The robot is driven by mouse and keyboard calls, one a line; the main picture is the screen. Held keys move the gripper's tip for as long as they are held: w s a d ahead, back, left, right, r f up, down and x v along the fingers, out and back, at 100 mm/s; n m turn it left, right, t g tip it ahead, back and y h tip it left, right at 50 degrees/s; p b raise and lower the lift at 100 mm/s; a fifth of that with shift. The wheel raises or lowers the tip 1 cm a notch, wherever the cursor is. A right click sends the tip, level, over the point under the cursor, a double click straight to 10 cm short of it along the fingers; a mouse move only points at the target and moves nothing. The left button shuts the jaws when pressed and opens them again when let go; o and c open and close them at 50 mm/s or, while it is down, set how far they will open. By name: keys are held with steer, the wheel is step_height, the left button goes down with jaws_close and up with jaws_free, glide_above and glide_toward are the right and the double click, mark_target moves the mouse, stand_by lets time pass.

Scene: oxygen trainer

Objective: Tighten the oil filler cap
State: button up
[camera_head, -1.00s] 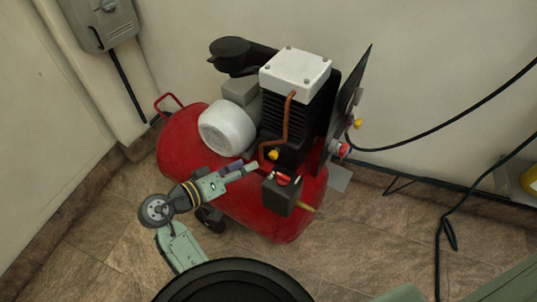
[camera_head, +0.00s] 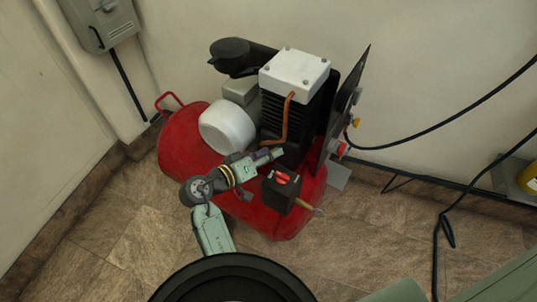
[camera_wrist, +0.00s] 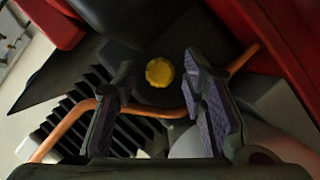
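The yellow oil filler cap (camera_wrist: 159,72) sits on the dark compressor block and shows between my gripper's two fingers in the wrist view. In the head view it is hidden behind my gripper (camera_head: 268,155). My gripper is open, with one finger on each side of the cap. Clear gaps show between the cap and both fingers, which do not touch it. How far the fingertips are from the cap in depth I cannot tell.
A copper pipe (camera_wrist: 75,121) bends around near the fingers. The black pressure switch box (camera_head: 281,190) with a red knob stands just right of my gripper. The white motor cover (camera_head: 226,128) and red tank (camera_head: 183,149) are close by. The floor in front is clear.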

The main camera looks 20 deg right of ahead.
jaws_close()
stand_by(0.5)
steer(key=shift+s+d+m+t+y+b, duration=0.1)
steer(key=shift+m+t+y+b, duration=0.45)
steer(key=shift+m+b, duration=0.5)
steer(key=shift+s+m+t+y+b, duration=0.1)
steer(key=shift+m+t+y+b, duration=0.25)
steer(key=shift+m+y+b, duration=0.5)
steer(key=shift+r+m, duration=0.1)
steer(key=shift+m, duration=0.3)
steer(key=shift+o, duration=0.7)
jaws_free()
